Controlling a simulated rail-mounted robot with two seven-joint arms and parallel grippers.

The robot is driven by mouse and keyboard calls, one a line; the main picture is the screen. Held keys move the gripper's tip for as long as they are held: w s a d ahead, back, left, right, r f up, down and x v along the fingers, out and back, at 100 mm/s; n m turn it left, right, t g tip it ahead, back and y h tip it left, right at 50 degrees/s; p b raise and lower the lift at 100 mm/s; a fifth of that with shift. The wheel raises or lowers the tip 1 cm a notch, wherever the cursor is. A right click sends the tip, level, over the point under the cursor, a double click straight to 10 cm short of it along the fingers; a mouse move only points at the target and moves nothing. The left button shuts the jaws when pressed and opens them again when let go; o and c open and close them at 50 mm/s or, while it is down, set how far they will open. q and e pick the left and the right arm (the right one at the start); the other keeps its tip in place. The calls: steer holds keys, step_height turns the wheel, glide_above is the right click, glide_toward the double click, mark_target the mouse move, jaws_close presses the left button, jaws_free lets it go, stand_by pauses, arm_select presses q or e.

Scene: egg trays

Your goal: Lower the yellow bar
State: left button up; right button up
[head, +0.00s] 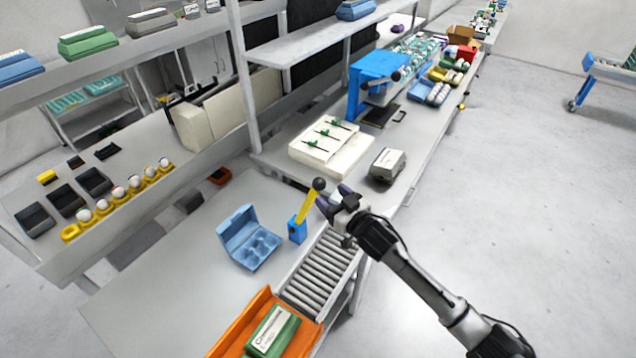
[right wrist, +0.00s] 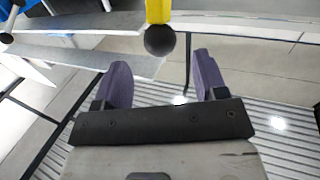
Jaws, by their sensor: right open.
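The yellow bar (head: 307,207) stands tilted upward from a blue base (head: 297,230), with a black ball (head: 319,184) on its top end. In the right wrist view the bar (right wrist: 158,12) comes in from the top edge, and its black ball (right wrist: 160,40) sits just ahead of and between the fingertips. My right gripper (head: 330,203) is beside the upper part of the bar, on its right. In the right wrist view the right gripper (right wrist: 160,75) has its purple fingers apart with nothing between them. My left gripper is not in view.
A roller conveyor (head: 322,268) lies below the bar, with an orange tray (head: 228,342) holding a green carton (head: 273,332) at its near end. An open blue egg carton (head: 246,238) is left of the bar. A grey carton (head: 387,165) and white box (head: 350,158) stand behind.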

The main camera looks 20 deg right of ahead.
mark_target(323, 188)
steer(key=shift+x, duration=3.35)
steer(key=shift+f, duration=0.1)
steer(key=shift+c, duration=0.2)
jaws_close()
steer(key=shift+s+d+f, duration=0.1)
